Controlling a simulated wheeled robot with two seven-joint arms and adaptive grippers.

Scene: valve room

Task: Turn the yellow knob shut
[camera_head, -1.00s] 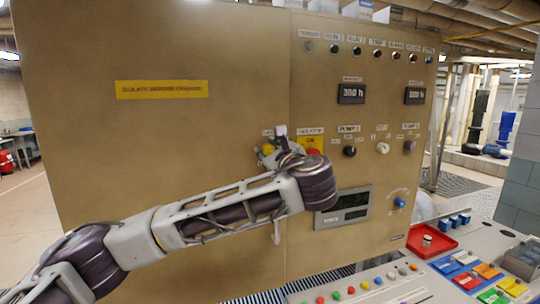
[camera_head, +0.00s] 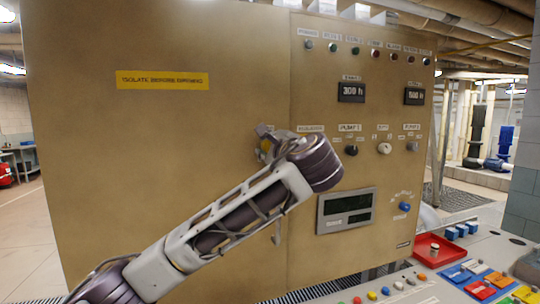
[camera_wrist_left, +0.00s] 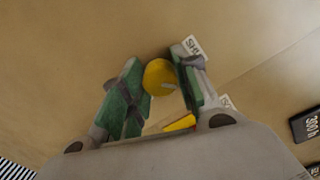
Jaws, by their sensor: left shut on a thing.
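The yellow knob (camera_head: 265,148) is on the front of the tan cabinet (camera_head: 190,140), mostly hidden behind my left gripper in the head view. My left gripper (camera_head: 269,144) is at the knob, with its arm coming up from the lower left. In the left wrist view the round yellow knob (camera_wrist_left: 159,76) sits between the two green-padded fingers of my left gripper (camera_wrist_left: 158,84), which is shut on it. A pale mark shows on the knob's lower right. Part of a white label shows beside the right finger. My right gripper is not in view.
A yellow piece (camera_wrist_left: 180,123) shows below the knob in the wrist view. Right of my wrist are a black knob (camera_head: 351,151), a white knob (camera_head: 384,148) and a grey display (camera_head: 345,209). A console with a red tray (camera_head: 433,249) and coloured buttons stands at lower right.

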